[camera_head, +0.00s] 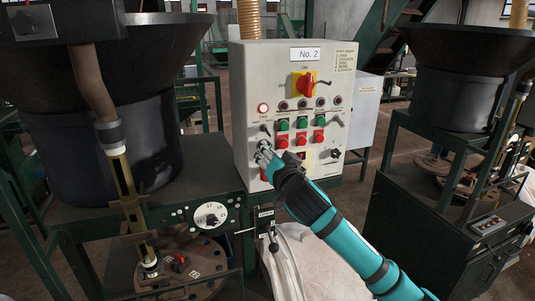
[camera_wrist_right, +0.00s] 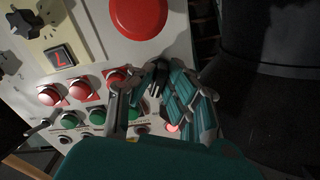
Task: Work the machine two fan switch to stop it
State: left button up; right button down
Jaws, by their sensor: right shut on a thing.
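The light grey control box marked "No. 2" (camera_head: 243,80) stands in the middle of the head view. My right gripper (camera_head: 263,149) reaches in from the lower right and is at the box's lower left. In the right wrist view its fingers are closed around the black fan switch (camera_wrist_right: 155,88), largely hidden between them. A small red lamp (camera_head: 263,108) is lit above the gripper and also shows in the right wrist view (camera_wrist_right: 172,128). The exact angle of the switch cannot be told. My left gripper is not in view.
A red and yellow rotary switch (camera_head: 304,85) is higher on the box. Green and red push buttons (camera_head: 301,123) lie right of the gripper. A large red button (camera_wrist_right: 138,14) is close by. A black hopper (camera_head: 125,110) stands left, another machine (camera_head: 455,90) right.

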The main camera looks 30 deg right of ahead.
jog(key=shift+n, duration=0.4)
jog(key=n+p, duration=0.1)
jog(key=n, duration=0.3)
jog(key=shift+d+n+p, duration=0.1)
jog(key=shift+n+p, duration=0.2)
jog(key=shift+n, duration=0.1)
jog(key=n+p, duration=0.2)
jog(key=n, duration=0.4)
jog(key=shift+d, duration=0.1)
jog(key=shift+n, duration=0.3)
jog(key=c, duration=1.4)
grip_release()
jog(key=shift+o, duration=0.2)
jog(key=shift+s, duration=0.1)
jog(key=v, duration=1.2)
